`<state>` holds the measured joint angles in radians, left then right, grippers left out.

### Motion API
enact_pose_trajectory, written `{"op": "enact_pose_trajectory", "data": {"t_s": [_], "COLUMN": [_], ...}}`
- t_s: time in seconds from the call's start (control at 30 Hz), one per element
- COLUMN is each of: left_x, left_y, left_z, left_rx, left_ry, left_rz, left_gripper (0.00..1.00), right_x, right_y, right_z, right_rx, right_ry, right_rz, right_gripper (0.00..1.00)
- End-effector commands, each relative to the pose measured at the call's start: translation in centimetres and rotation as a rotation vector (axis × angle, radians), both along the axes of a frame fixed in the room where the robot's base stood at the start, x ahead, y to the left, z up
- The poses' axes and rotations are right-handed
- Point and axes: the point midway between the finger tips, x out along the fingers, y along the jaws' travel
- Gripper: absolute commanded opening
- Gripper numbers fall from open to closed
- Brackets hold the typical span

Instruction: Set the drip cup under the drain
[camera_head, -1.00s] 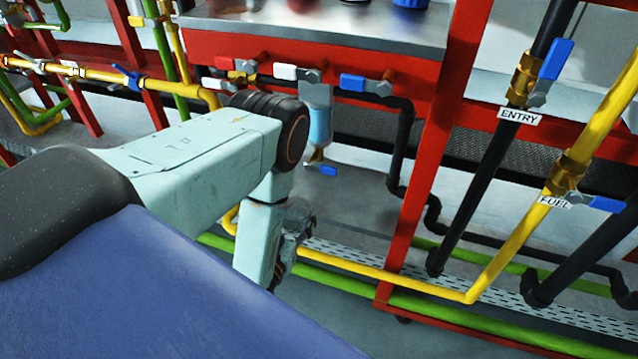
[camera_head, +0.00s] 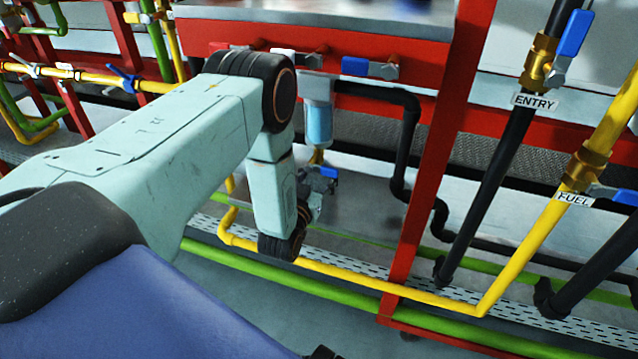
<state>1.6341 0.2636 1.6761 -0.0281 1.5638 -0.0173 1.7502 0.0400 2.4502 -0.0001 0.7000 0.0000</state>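The drain is a brass outlet (camera_head: 317,157) under a clear blue bowl (camera_head: 319,122) that hangs below the red beam. A blue valve handle (camera_head: 329,172) is at its lower end. My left arm comes in from the left and bends down in front of the pipes. My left gripper (camera_head: 322,184) is a small dark shape beside the drain handle, partly behind my wrist. Its fingers are too small and covered to tell open from shut. I cannot make out a drip cup in its grip or elsewhere. My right gripper is not in view.
A red post (camera_head: 425,190) and a bent black pipe (camera_head: 412,130) stand right of the drain. A yellow pipe (camera_head: 400,289) and green pipes (camera_head: 350,300) run low in front. The black ENTRY pipe (camera_head: 490,190) and yellow FUEL pipe (camera_head: 535,245) are farther right.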

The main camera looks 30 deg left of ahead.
Motion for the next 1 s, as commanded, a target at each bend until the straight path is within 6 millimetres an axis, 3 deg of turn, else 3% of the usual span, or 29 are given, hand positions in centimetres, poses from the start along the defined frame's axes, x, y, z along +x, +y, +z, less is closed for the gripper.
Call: {"op": "enact_pose_trajectory", "data": {"t_s": [0.03,0.17,0.63,0.67,0.9,1.0], "left_x": [1.0,0.6,0.6,0.6,0.5,0.5], "left_y": [0.2,0.2,0.1,0.2,0.1,0.1], "left_z": [-0.1,-1.5,-1.9,-1.9,-1.8,-1.8], "left_rx": [0.001,0.001,0.001,0.000,0.000,0.000], "left_ry": [-0.005,0.002,0.000,0.000,0.000,0.000], "left_rz": [0.000,0.000,0.000,0.001,0.001,0.001], "left_gripper": [0.32,0.32,0.32,0.61,0.81,0.81], "right_x": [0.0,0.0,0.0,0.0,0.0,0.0], "right_y": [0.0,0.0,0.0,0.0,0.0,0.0], "right_z": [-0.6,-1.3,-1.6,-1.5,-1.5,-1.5], "right_rx": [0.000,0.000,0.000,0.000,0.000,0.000], "right_ry": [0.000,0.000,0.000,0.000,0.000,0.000], "right_rz": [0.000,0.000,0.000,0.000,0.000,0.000], "right_gripper": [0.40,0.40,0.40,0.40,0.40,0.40]}}
